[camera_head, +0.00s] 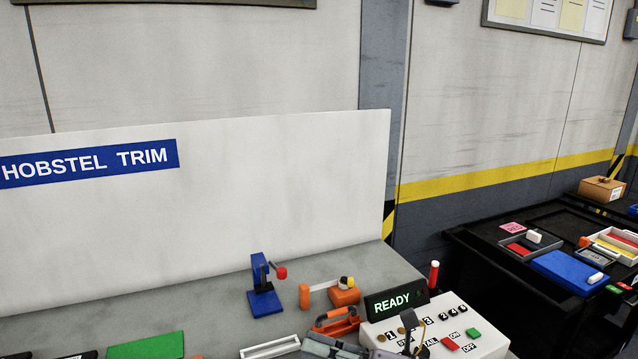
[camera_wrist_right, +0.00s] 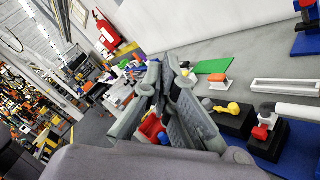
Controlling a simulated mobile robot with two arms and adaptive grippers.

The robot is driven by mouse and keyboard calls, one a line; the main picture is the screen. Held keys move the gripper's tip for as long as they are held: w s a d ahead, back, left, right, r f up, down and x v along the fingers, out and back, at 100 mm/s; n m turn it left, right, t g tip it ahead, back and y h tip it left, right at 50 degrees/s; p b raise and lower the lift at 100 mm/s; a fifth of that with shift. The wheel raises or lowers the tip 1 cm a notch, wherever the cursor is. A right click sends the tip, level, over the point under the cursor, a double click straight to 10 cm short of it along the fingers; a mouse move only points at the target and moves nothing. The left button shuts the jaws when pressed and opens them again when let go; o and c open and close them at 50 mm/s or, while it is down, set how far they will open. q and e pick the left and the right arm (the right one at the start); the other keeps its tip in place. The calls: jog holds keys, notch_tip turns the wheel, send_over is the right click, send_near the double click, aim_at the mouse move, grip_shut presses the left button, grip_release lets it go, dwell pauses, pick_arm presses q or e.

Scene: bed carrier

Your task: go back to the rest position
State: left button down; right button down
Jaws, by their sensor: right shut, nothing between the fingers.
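My right gripper (camera_head: 335,347) shows at the bottom edge of the head view, in front of the workbench (camera_head: 215,293) and left of the white control box (camera_head: 465,326). Most of its arm is out of the picture. In the right wrist view its fingers (camera_wrist_right: 160,78) are shut with nothing held between them, and appear clear of the objects around them. The control box has a lit READY display (camera_head: 397,300), numbered knobs, and red and green buttons. My left gripper is in neither view.
A blue stand with a red knob (camera_head: 265,298), an orange-handled tool (camera_head: 337,322) and a green plate (camera_head: 148,346) are on the bench. A white back panel (camera_head: 280,190) rises behind. A black table (camera_head: 480,238) with trays stands at the right.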

jog(key=w+d+r+m+t+h, duration=0.3)
jog(key=d+m+t+h, duration=0.5)
jog(key=m+t, duration=0.75)
jog(key=s+d+f+m+g+h, duration=0.35)
jog(key=d+f+m+h, duration=0.2)
jog(key=f+m, duration=0.35)
jog(key=s+d+f+m+g+h, duration=0.3)
jog(key=d+f+m+g+h, duration=0.2)
jog(key=d+f+m, duration=0.3)
jog(key=s+f+m+g+y, duration=0.1)
jog(key=s+f+m+g, duration=0.2)
jog(key=s+f+g, duration=0.5)
jog(key=s+f+m+g, duration=0.2)
jog(key=s+f+m, duration=0.15)
jog(key=s, duration=0.85)
notch_tip(320, 180, down, 27)
jog(key=s+n, duration=0.1)
jog(key=s+d+f+g+b, duration=0.1)
jog(key=s+d+f+g, duration=0.1)
jog(key=s+f, duration=1.4)
jog(key=shift+s+f, duration=0.3)
jog(key=shift+s, duration=0.2)
